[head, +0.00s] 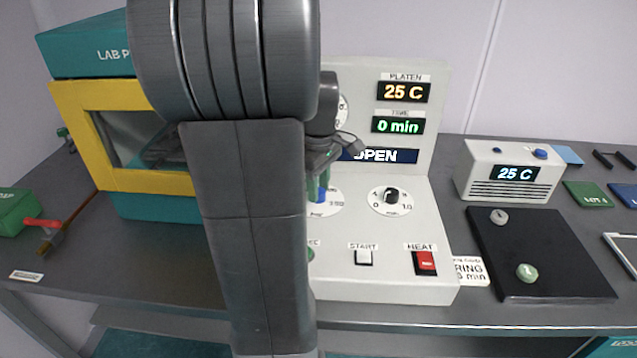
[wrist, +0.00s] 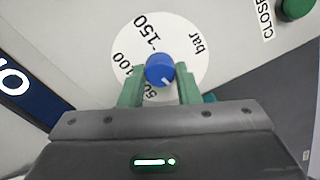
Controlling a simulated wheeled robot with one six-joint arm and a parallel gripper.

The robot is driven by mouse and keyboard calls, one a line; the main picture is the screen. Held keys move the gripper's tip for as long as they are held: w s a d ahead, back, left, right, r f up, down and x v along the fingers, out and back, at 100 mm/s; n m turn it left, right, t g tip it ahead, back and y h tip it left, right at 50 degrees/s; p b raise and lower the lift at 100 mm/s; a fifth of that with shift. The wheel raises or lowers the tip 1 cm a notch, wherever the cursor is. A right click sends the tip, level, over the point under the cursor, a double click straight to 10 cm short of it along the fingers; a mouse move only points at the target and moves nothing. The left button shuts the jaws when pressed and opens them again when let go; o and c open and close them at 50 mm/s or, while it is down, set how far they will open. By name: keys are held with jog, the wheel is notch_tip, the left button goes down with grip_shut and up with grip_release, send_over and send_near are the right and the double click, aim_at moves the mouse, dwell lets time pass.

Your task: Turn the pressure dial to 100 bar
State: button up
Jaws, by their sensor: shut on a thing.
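The pressure dial's blue knob (wrist: 160,69) sits on a round white scale plate (wrist: 185,35) marked 50, 100, 150 and bar. Its short white pointer mark faces the lower right in the wrist view, on the gripper side, away from the 100 label. My gripper (wrist: 160,73) has its two green fingers on either side of the knob, shut on it. In the head view, my gripper (head: 319,183) reaches the panel; my arm and the fingers hide much of the dial (head: 331,202).
A second dial with a black knob (head: 391,195) sits to the right. Below are a white START button (head: 364,257) and a red HEAT switch (head: 425,262). The display reads OPEN (head: 390,155). A lab press (head: 125,180) stands left; a black plate (head: 540,255) lies right.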

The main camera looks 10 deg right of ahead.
jog(key=m+p, duration=0.3)
jog(key=m, duration=0.4)
jog(key=shift+r, duration=0.1)
jog(key=m+p, duration=0.2)
jog(key=m, duration=0.4)
jog(key=m+p, duration=0.1)
jog(key=m, duration=0.5)
jog(key=shift+m, duration=0.3)
jog(key=m+p, duration=0.1)
jog(key=m, duration=0.5)
jog(key=shift+m, duration=0.4)
jog(key=o, duration=1)
jog(key=shift+c, duration=0.2)
